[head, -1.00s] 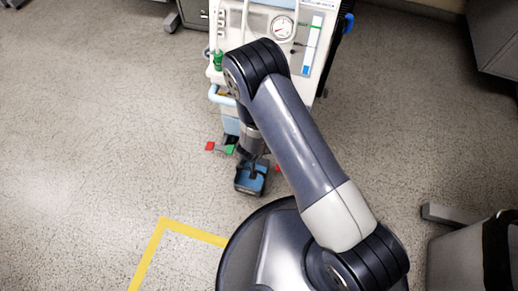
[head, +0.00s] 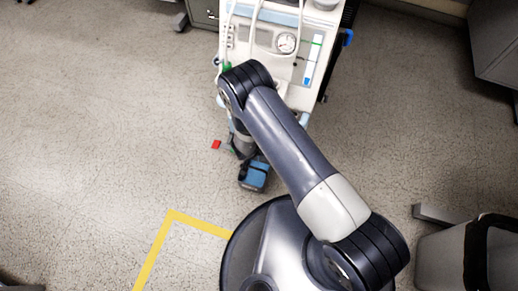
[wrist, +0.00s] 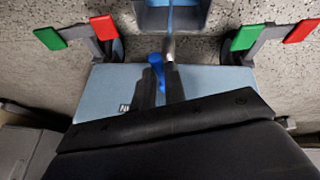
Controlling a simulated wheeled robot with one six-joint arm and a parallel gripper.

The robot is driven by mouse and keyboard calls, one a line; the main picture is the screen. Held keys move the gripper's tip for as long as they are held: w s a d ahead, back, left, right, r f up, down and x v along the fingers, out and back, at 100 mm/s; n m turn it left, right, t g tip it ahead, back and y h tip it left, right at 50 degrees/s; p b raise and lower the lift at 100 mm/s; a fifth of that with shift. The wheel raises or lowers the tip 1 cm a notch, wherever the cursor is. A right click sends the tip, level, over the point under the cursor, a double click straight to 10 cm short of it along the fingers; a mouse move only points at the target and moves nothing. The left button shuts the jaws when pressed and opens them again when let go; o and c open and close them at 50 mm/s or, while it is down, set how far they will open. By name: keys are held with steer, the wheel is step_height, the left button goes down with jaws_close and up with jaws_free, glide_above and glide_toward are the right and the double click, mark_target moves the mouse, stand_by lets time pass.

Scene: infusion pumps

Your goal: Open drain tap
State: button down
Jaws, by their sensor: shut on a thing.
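In the wrist view my gripper (wrist: 162,80) is shut on a slim blue lever (wrist: 157,68), which I take to be the drain tap. The lever sits in front of a light blue panel (wrist: 215,82) low on the white machine. In the head view the machine (head: 268,62) stands upright ahead of my arm, with a round gauge on its front. My gripper's end is down at its base, where the arm hides the tap.
A blue tray-like part (wrist: 172,18) lies below the tap. Red and green pedals flank it, such as the left red one (wrist: 105,28) and right red one (wrist: 300,31). A grey bin (head: 488,255) stands at the right. Floor at left is clear, with yellow tape (head: 200,222).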

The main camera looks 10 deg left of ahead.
steer(key=c, duration=1.5)
jaws_free()
steer(key=shift+o, duration=0.2)
steer(key=p+v, duration=0.4)
steer(key=v, duration=0.6)
steer(key=shift+s+r, duration=0.15)
steer(key=shift+r, duration=0.25)
steer(key=b+x, duration=0.4)
steer(key=x, duration=0.7)
steer(key=shift+f, duration=0.2)
steer(key=shift+d+r+n+b, duration=0.15)
steer(key=shift+n+b, duration=0.35)
steer(key=shift+b, duration=0.5)
steer(key=shift+r+y, duration=0.1)
steer(key=shift+y, duration=0.2)
steer(key=shift+r+p, duration=0.15)
steer(key=shift+p, duration=0.4)
